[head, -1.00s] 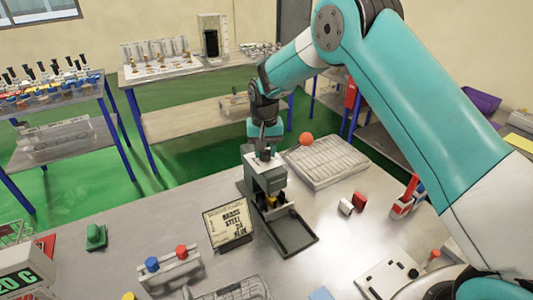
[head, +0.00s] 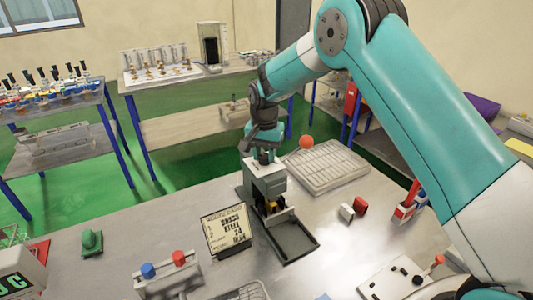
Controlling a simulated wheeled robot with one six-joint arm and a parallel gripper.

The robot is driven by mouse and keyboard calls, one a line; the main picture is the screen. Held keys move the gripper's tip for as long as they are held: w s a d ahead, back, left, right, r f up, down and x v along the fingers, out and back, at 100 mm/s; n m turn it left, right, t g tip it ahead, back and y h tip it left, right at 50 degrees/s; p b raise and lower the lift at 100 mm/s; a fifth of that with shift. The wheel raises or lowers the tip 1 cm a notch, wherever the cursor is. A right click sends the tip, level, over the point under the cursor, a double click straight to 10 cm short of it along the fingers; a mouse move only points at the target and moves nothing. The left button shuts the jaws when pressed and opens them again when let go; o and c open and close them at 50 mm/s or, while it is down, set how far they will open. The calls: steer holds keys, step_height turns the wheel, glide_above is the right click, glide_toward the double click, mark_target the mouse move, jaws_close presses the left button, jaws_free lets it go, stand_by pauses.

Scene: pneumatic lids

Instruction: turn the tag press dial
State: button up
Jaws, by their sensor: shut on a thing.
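The tag press (head: 266,183) is a grey-green upright body with a dark open tray (head: 293,240) in front, on the metal table. A yellow part (head: 271,205) shows in its opening. My gripper (head: 264,157) points down onto the top of the press, and its fingers are shut there. The dial is hidden by the fingers and wrist, so its setting cannot be read. A lever with an orange-red ball (head: 306,142) sticks out at the right of the press.
A lettered sign (head: 228,230) stands close left of the press. A pale ribbed tray (head: 325,166) lies behind it to the right. Red and white blocks (head: 353,209) sit right, and a stand with blue and red knobs (head: 167,272) sits front left.

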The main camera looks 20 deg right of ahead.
mark_target(264, 155)
steer(key=o, duration=0.9)
steer(key=shift+r, duration=0.1)
step_height(264, 155, up, 17)
steer(key=b, duration=0.4)
steer(key=shift+r, duration=0.15)
steer(key=s+a+f+n+y, duration=0.1)
steer(key=s+n, duration=0.3)
steer(key=s, duration=0.8)
steer(key=s+a+f+n+y+b, duration=0.1)
steer(key=s+n, duration=0.4)
steer(key=s, duration=0.8)
steer(key=s+a+f+n+y+b, duration=0.1)
steer(key=s+f+n, duration=0.3)
steer(key=s, duration=0.8)
steer(key=shift+s+a+f+n+y, duration=0.2)
steer(key=shift+a+n+y, duration=0.3)
steer(key=shift+a+y, duration=0.15)
